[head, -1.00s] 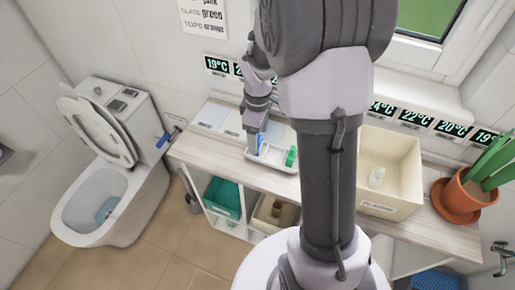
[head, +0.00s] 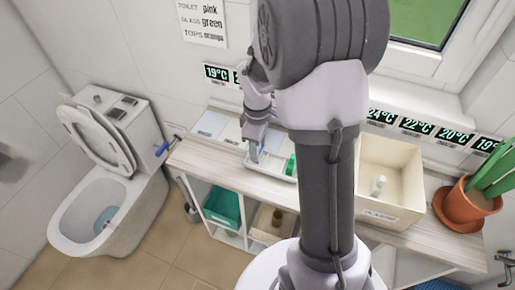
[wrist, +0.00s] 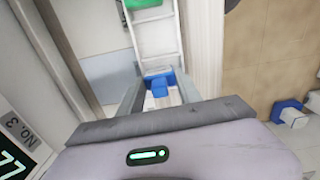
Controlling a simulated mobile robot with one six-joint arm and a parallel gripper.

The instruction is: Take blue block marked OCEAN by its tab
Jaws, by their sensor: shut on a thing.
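The blue block (wrist: 158,76) shows in the wrist view between my gripper's fingertips (wrist: 159,90), with its small tab toward the camera. My gripper is shut on it. No OCEAN marking can be read. In the head view my gripper (head: 254,157) points down over the left end of a white tray (head: 278,173). The block is mostly hidden there by the fingers. I cannot tell whether it touches the tray floor. A green block (head: 291,165) stands in the tray, right of my gripper.
A cream box (head: 405,180) holding a small bottle (head: 378,185) stands right of my arm. A potted plant (head: 468,205) is at the right end of the counter. Flat panels (head: 211,124) lie left of the tray. A toilet (head: 105,200) stands at left.

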